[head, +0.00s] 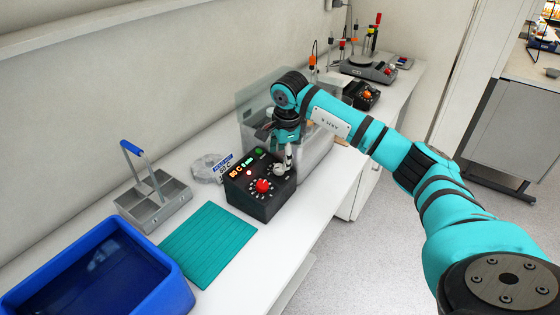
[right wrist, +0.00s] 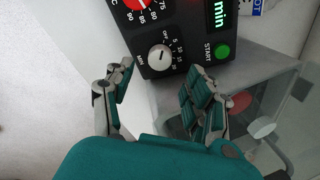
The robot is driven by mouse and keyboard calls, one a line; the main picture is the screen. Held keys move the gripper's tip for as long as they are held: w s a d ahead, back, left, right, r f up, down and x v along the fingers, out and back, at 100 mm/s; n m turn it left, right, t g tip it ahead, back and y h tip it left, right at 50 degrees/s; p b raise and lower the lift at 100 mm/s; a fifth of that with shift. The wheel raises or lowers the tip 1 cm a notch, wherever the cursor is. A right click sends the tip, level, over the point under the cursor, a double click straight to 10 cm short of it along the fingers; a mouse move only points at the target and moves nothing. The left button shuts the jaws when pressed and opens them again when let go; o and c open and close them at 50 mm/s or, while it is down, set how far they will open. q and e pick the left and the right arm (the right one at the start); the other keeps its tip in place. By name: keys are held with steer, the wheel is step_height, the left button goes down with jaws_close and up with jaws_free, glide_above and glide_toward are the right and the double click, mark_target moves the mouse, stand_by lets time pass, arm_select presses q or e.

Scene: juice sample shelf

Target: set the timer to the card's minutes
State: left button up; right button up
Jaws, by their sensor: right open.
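The black control box (head: 258,207) stands on the white bench, with a red temperature knob (head: 263,186), a grey timer knob (head: 280,170) and a lit display (head: 240,171). My right gripper (head: 286,156) is open above the timer knob. In the right wrist view its fingers (right wrist: 158,98) are spread, with the knob beyond them and apart. A card (head: 222,165) stands behind the box; its minutes are too small to read. My left gripper is not in view.
A clear-walled bath (head: 248,112) stands right beside the box. A green START button (right wrist: 222,51) is near the timer knob. A grey caddy (head: 165,207), teal mat (head: 208,244) and blue tub (head: 178,292) lie to the left.

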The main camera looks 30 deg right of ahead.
mark_target(280, 167)
steer(key=p+x, duration=0.1)
steer(key=x, duration=0.3)
steer(key=shift+w+f, duration=0.1)
steer(key=shift+f, duration=0.35)
steer(key=c, duration=0.6)
jaws_close()
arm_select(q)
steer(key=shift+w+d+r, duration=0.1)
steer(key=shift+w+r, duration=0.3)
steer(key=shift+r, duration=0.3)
